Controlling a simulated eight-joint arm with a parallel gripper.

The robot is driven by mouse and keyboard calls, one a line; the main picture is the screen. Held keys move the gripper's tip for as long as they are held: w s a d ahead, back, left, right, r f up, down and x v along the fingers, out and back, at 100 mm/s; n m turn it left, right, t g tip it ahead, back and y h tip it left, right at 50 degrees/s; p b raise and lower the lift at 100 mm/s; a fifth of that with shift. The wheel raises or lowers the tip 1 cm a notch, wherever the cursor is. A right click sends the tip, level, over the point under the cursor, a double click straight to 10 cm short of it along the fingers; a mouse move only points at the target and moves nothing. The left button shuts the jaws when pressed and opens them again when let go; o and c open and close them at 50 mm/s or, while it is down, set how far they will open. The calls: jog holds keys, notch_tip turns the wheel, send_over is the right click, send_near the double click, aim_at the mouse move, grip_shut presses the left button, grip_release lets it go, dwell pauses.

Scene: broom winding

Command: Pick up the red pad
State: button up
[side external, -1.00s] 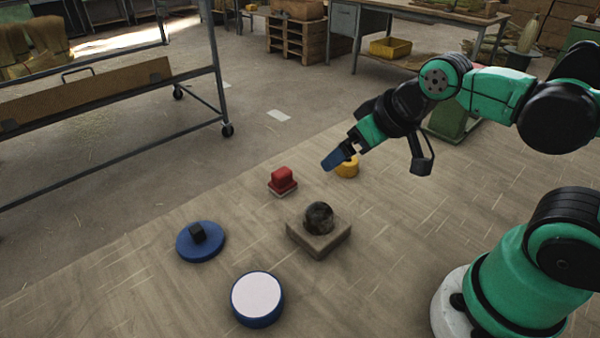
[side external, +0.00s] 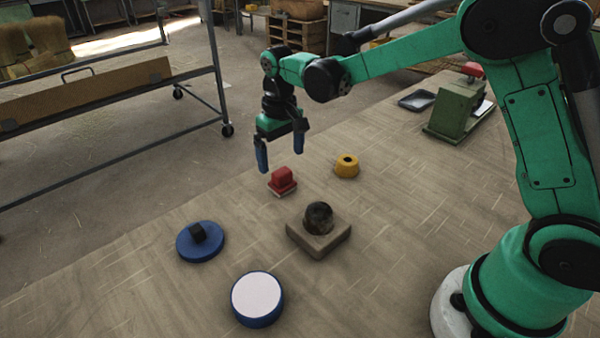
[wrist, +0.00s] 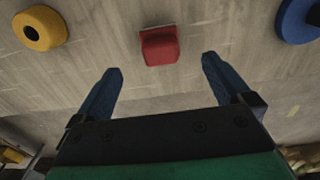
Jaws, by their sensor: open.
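The red pad (side external: 282,178) sits on the wooden table with a pale layer at its base. It also shows in the wrist view (wrist: 160,46) at the top middle, beyond the fingertips and between their lines. My gripper (side external: 281,162) hangs pointing down just above and behind the pad in the side view. Its two blue fingers are spread wide, with nothing between them. In the wrist view my gripper (wrist: 162,66) is open and does not touch the pad.
A yellow ring-like piece (side external: 347,166) stands right of the pad. A dark ball (side external: 318,217) rests on a square block (side external: 330,246) in front. A blue disc with a black knob (side external: 201,241) and a white-topped blue disc (side external: 257,299) lie nearer. A green block (side external: 455,110) stands far right.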

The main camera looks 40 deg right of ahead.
aim_at(282, 171)
notch_tip(282, 171, down, 6)
jog(key=shift+r, duration=0.1)
dwell(0.4)
jog(key=c, duration=1.4)
